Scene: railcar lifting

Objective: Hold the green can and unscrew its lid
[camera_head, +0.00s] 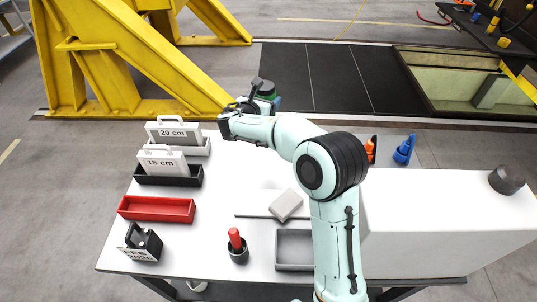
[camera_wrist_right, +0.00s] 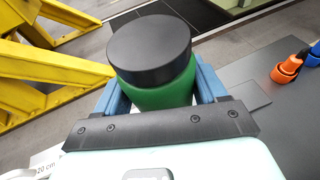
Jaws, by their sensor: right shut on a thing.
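The green can (camera_wrist_right: 160,96) stands between the two blue fingers of my right gripper (camera_wrist_right: 162,88), which is shut on its body in the right wrist view. Its wide black lid (camera_wrist_right: 149,45) sits on top, above the fingers. In the head view, my right gripper (camera_head: 263,98) is at the far edge of the white table, with a bit of the green can (camera_head: 267,87) showing. My wrist hides most of the can there. I cannot tell whether the can rests on anything. My left gripper is in neither view.
The white table (camera_head: 262,170) holds a red tray (camera_head: 157,209), boxes marked 15 cm (camera_head: 163,162) and 20 cm (camera_head: 176,133), a red-handled tool (camera_head: 236,241) in a dark cup, and a grey tray (camera_head: 294,262). A yellow steel frame (camera_head: 150,55) stands behind.

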